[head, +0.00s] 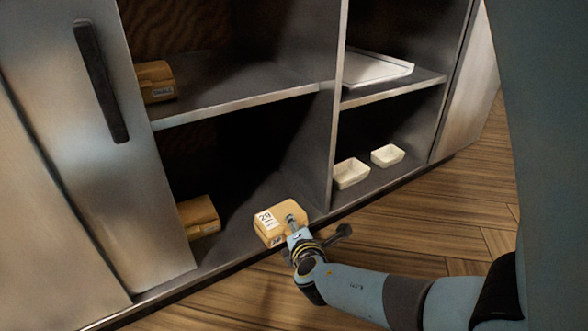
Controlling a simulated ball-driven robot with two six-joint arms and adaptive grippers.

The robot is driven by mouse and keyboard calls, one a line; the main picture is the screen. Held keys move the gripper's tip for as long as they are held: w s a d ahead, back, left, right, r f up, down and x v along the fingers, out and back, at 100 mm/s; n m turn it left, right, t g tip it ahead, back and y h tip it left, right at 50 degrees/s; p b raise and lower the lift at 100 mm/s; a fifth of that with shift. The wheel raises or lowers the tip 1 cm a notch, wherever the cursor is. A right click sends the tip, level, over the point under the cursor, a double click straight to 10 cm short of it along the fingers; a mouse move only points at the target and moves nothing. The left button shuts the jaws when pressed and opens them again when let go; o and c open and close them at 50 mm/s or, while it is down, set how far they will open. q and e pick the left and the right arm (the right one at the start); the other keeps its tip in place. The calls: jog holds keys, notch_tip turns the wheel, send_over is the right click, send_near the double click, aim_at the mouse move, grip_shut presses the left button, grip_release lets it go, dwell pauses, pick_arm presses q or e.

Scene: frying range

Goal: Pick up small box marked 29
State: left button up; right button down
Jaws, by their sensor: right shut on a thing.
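The small box marked 29 (268,222) is a tan carton with a white label on its top. It is at the front edge of the lower left compartment of the open cabinet. My right gripper (292,222) reaches in from the lower right and is shut on the box at its right side. Part of the box's right side is hidden behind the gripper. I cannot tell whether the box rests on the shelf or is slightly lifted. My left gripper is not in view.
Another tan box (198,214) sits in the lower left compartment, partly behind the sliding door (110,190). A further tan box (155,80) is on the upper shelf. Two white dishes (351,173) (387,155) and a white tray (372,68) occupy the right compartments. Wooden floor lies in front.

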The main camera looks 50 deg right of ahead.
jog(key=shift+s+a+f, duration=0.1)
jog(key=shift+s+f, duration=0.25)
jog(key=shift+s, duration=0.05)
jog(key=c, duration=1.2)
grip_release()
jog(key=shift+o, duration=1.7)
jog(key=shift+w+r, duration=0.15)
jog(key=shift+w, duration=0.05)
jog(key=v, duration=1.2)
jog(key=shift+r, duration=0.1)
